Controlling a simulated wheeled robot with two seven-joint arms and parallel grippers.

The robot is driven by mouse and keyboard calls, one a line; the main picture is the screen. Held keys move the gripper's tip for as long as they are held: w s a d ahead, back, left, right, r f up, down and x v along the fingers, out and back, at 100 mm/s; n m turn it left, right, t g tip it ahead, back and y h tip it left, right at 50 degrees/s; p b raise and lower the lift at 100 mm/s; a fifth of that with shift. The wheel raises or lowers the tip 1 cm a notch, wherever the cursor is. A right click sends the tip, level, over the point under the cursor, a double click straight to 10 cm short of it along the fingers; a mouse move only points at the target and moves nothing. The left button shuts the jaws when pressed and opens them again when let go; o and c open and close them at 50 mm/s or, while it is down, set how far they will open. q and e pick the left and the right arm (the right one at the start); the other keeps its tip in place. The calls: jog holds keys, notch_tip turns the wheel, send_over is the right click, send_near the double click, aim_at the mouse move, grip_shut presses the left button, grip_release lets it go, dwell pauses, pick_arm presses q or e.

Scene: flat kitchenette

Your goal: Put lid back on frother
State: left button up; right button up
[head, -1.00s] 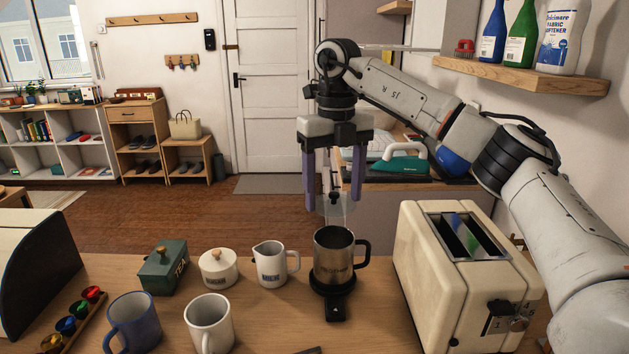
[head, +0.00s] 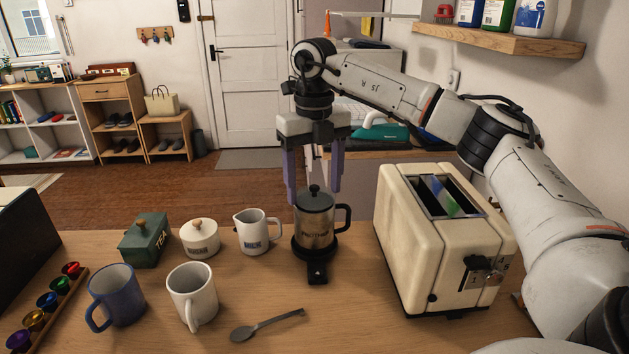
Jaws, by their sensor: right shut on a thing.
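The frother (head: 318,235) is a steel jug with a black handle on the right, upright on its black base (head: 317,272) on the counter. Its dark lid (head: 315,201) with a knob sits on top, apparently level on the rim. My right gripper (head: 314,190) points down from above, its two purple fingers on either side of the lid, and is shut on the lid. The exact finger contact is hard to see. My left gripper is not in view.
The cream toaster (head: 405,240) stands close on the right. A white jug (head: 256,236), a lidded sugar pot (head: 200,238) and a green tea tin (head: 145,240) stand left. Two mugs (head: 192,297) and a spoon (head: 265,326) are in front.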

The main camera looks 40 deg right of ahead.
jog(key=shift+p, duration=0.6)
dwell(1.1)
jog(key=shift+f, duration=0.2)
dwell(1.0)
jog(key=o, duration=1.4)
jog(key=shift+r, duration=0.15)
jog(key=shift+r, duration=3.4)
grip_shut()
